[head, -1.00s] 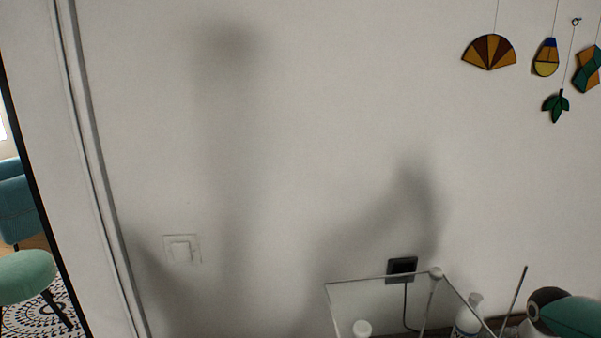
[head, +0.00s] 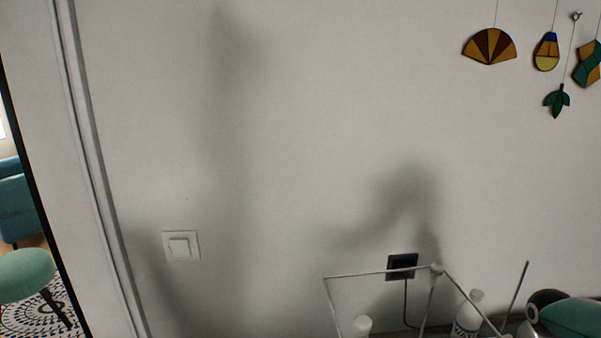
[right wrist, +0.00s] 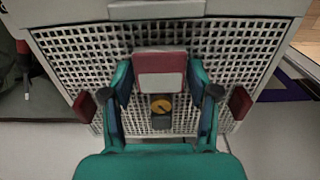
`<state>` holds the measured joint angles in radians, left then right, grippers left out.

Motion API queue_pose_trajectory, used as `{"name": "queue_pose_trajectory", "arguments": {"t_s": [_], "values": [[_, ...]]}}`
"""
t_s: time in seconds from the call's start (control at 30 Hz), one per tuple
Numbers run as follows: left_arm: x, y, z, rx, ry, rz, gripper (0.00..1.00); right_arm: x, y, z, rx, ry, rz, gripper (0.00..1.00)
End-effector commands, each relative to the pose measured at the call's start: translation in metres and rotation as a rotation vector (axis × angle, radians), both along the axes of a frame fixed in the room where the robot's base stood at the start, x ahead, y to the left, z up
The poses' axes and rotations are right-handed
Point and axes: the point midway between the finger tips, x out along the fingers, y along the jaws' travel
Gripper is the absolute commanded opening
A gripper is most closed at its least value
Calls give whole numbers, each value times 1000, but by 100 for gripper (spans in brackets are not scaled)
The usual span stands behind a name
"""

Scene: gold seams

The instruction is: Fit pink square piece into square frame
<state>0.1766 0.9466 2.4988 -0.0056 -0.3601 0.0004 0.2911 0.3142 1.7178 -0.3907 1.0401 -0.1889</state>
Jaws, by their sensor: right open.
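I cannot make out a pink square piece or a square frame in either view. My right gripper (right wrist: 159,88) shows in the right wrist view, its teal fingers spread apart on either side of a red and white block (right wrist: 160,72). I cannot tell whether the block belongs to the gripper or lies beyond it. No held piece is clear between the fingers. A pale grille (right wrist: 70,60) fills the background behind them. My left gripper is in neither view.
Stained-glass ornaments, among them an amber fan (head: 489,47) and a green leaf shape (head: 557,101), hang on the pale wall at upper right. A clear-topped stand (head: 375,298) and a white bottle (head: 467,315) stand at lower right. A green stool (head: 25,275) is at left.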

Motion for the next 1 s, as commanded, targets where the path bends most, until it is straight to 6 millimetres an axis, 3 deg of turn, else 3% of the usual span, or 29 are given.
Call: {"name": "queue_pose_trajectory", "arguments": {"t_s": [0.07, 0.2, 0.3, 1.0], "values": [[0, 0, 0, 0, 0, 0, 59, 0, 0, 0, 0, 0, 0, 59], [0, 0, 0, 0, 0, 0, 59, 0, 0, 0, 0, 0, 0, 36], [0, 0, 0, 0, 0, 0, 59, 0, 0, 0, 0, 0, 0, 28], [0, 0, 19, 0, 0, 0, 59, 0, 0, 24, 0, -1, 0, 28]]}}
